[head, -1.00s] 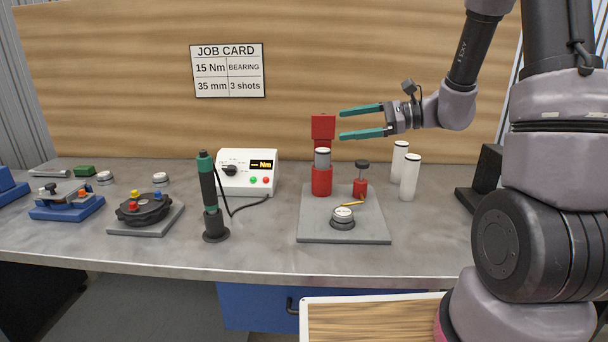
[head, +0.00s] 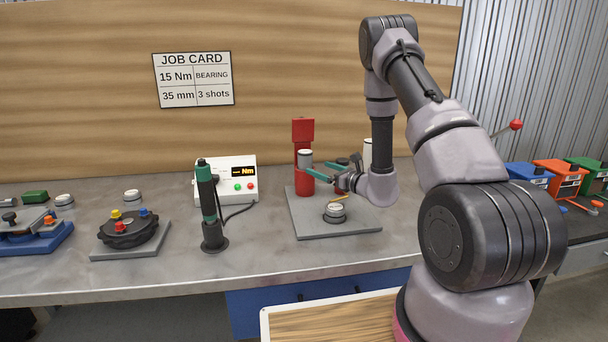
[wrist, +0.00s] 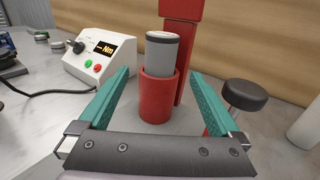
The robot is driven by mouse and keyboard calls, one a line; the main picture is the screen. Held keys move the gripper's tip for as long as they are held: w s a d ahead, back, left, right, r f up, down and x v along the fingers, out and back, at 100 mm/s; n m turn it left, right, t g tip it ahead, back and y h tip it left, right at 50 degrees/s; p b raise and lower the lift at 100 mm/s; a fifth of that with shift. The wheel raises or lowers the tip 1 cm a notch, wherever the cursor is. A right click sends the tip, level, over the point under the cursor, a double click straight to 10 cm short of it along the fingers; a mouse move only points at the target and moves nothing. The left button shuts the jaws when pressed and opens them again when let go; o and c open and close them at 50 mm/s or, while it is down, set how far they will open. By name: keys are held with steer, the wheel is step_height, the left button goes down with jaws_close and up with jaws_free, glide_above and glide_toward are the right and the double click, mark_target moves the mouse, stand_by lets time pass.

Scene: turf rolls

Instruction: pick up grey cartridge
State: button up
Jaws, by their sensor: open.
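The grey cartridge (wrist: 162,52) has a pale top and stands upright in a red cylindrical holder (wrist: 157,95) in the wrist view. In the head view the cartridge (head: 305,158) stands in the holder (head: 305,184) on a grey base plate (head: 355,225). Its lower part is hidden inside the holder. My gripper (wrist: 160,92) is open, with its two green fingers to either side of the holder in the wrist picture and the cartridge beyond them. In the head view my gripper (head: 310,172) is close to the cartridge. I cannot tell whether a finger touches it.
A red post (head: 303,130) rises behind the holder. A dark knob (wrist: 245,95) stands right of it. A white torque meter (head: 228,182) and a green-black driver (head: 208,205) are to the left. A round disc (head: 335,212) sits on the plate's front. A white cylinder (head: 367,152) is behind my arm.

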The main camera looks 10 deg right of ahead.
mark_target(310, 164)
steer(key=x, duration=0.6)
steer(key=shift+f, duration=0.15)
steer(key=c, duration=1.4)
steer(key=shift+c, duration=0.7)
